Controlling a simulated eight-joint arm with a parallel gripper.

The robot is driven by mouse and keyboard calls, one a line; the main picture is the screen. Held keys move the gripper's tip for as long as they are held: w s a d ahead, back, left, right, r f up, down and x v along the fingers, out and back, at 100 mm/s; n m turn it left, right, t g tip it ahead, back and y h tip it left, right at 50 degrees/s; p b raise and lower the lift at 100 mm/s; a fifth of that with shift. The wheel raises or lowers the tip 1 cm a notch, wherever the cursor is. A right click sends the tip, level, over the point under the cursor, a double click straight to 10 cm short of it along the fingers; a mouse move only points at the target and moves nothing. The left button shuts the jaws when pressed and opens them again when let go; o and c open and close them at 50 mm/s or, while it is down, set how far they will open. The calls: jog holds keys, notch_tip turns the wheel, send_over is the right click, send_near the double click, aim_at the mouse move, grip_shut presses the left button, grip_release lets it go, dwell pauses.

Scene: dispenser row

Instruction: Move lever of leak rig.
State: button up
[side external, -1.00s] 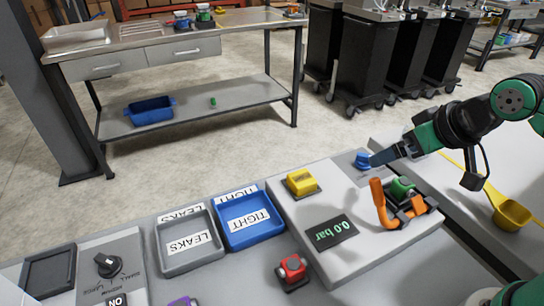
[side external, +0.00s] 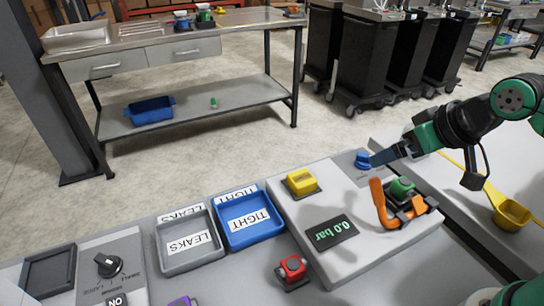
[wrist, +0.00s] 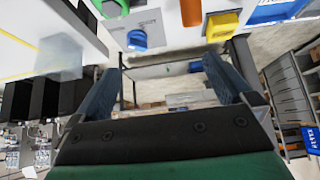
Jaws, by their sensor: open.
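The leak rig (side external: 290,208) is a pale raised block with a dark display (side external: 331,230) reading 0.0 bar. Its orange lever (side external: 379,197) stands up at the rig's right part, beside a green part (side external: 402,187) in an orange and dark fixture. A blue knob (side external: 363,159) is at the far corner, and it also shows in the wrist view (wrist: 137,39). My gripper (side external: 376,160) is close to the blue knob, behind the lever; I cannot tell whether it touches the knob. In the wrist view its fingers (wrist: 163,65) are apart with nothing between them. The orange lever (wrist: 191,12) is at the top edge there.
A yellow block (side external: 301,181) sits on the rig's far left corner. A grey LEAKS tray (side external: 165,257) and a blue TIGHT tray (side external: 226,237) lie left of it. A red part (side external: 292,270) is in front. A yellow scoop (side external: 512,214) lies at right.

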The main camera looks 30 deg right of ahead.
dwell(0.3)
jog(key=shift+a+r+n, duration=0.1)
jog(key=shift+n, duration=0.2)
jog(key=c, duration=0.6)
jog(key=shift+a+r+n+g, duration=0.1)
jog(key=shift+a+n+g, duration=0.1)
jog(key=shift+n+g, duration=0.35)
jog(key=c, duration=0.4)
jog(key=n, duration=0.1)
jog(key=a+n+g, duration=0.1)
jog(key=n, duration=0.1)
jog(key=r+n+g, duration=0.1)
jog(key=n, duration=0.1)
jog(key=shift+w+a, duration=0.1)
jog(key=shift+a, duration=0.2)
grip_shut()
jog(key=n+g, duration=0.1)
jog(key=n, duration=0.1)
jog(key=a+r+n+g, duration=0.1)
jog(key=n, duration=0.1)
jog(key=shift+a+r+n, duration=0.1)
jog(key=shift+a+n, duration=0.1)
jog(key=shift+n, duration=0.15)
jog(key=n+g, duration=0.1)
jog(key=n, duration=0.1)
jog(key=a+r+n+g+h, duration=0.1)
jog(key=n, duration=0.1)
jog(key=shift+a, duration=0.1)
